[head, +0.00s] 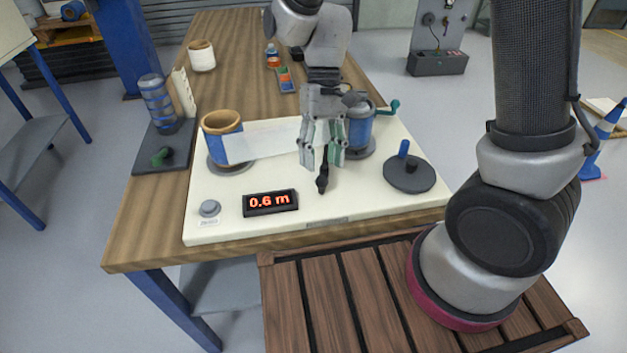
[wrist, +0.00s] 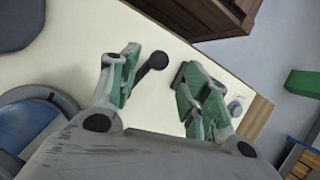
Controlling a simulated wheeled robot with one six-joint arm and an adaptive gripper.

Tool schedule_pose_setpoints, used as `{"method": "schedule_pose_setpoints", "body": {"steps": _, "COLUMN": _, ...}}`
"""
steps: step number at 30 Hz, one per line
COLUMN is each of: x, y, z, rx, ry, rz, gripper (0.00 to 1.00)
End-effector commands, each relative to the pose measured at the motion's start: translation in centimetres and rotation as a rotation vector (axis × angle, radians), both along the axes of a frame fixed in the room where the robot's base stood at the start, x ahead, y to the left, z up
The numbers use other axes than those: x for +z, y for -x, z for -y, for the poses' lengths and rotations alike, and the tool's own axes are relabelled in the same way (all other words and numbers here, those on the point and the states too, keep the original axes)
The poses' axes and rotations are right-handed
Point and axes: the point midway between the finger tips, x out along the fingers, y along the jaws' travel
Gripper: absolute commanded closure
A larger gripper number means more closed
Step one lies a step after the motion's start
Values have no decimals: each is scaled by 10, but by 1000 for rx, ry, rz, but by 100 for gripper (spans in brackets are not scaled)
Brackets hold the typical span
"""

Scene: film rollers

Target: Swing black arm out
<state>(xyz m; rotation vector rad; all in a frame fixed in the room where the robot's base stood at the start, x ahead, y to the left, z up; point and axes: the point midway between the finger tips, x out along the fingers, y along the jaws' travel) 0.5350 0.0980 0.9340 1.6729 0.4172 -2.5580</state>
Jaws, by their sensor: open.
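The black arm (head: 322,181) is a short dark lever with a round end, lying on the cream board (head: 225,232) and pointing toward the front. Its far end is hidden behind my gripper (head: 322,160), which hangs above it, pointing down. In the wrist view, the black arm's round knob (wrist: 157,61) shows between my green-padded fingers (wrist: 163,90), close to the left one. The fingers are apart with nothing held. I cannot tell whether the left finger touches the arm.
A roller (head: 222,122) carries film (head: 265,143) across to a blue roller (head: 360,128) with a green crank (head: 391,107). A display (head: 270,202) reads 0.6 m, beside a grey button (head: 209,208). A dark disc with a blue peg (head: 409,173) stands at right.

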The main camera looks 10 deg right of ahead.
Motion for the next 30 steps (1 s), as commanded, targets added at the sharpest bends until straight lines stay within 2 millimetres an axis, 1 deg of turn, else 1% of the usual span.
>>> {"method": "schedule_pose_setpoints", "body": {"steps": 3, "x": -20, "y": 10, "z": -1, "rx": 1, "ry": 3, "rz": -3, "gripper": 53}}
{"method": "schedule_pose_setpoints", "body": {"steps": 9, "x": -46, "y": 21, "z": -4, "rx": 0, "ry": 3, "rz": -2, "gripper": 53}}
{"method": "schedule_pose_setpoints", "body": {"steps": 13, "x": -53, "y": 25, "z": -5, "rx": 1, "ry": 2, "rz": -1, "gripper": 53}}
{"method": "schedule_pose_setpoints", "body": {"steps": 20, "x": -54, "y": 25, "z": -5, "rx": 2, "ry": 1, "rz": 1, "gripper": 53}}
{"method": "schedule_pose_setpoints", "body": {"steps": 21, "x": -54, "y": 25, "z": -5, "rx": 2, "ry": 1, "rz": 1, "gripper": 55}}
{"method": "schedule_pose_setpoints", "body": {"steps": 23, "x": -54, "y": 25, "z": -5, "rx": 2, "ry": 1, "rz": 1, "gripper": 66}}
{"method": "schedule_pose_setpoints", "body": {"steps": 24, "x": -54, "y": 25, "z": -5, "rx": 1, "ry": 2, "rz": 1, "gripper": 73}}
{"method": "schedule_pose_setpoints", "body": {"steps": 28, "x": -54, "y": 25, "z": -6, "rx": 1, "ry": 0, "rz": 1, "gripper": 97}}
{"method": "schedule_pose_setpoints", "body": {"steps": 29, "x": -54, "y": 25, "z": -6, "rx": 1, "ry": -1, "rz": 1, "gripper": 100}}
{"method": "schedule_pose_setpoints", "body": {"steps": 30, "x": -54, "y": 24, "z": -6, "rx": 1, "ry": -1, "rz": 2, "gripper": 100}}
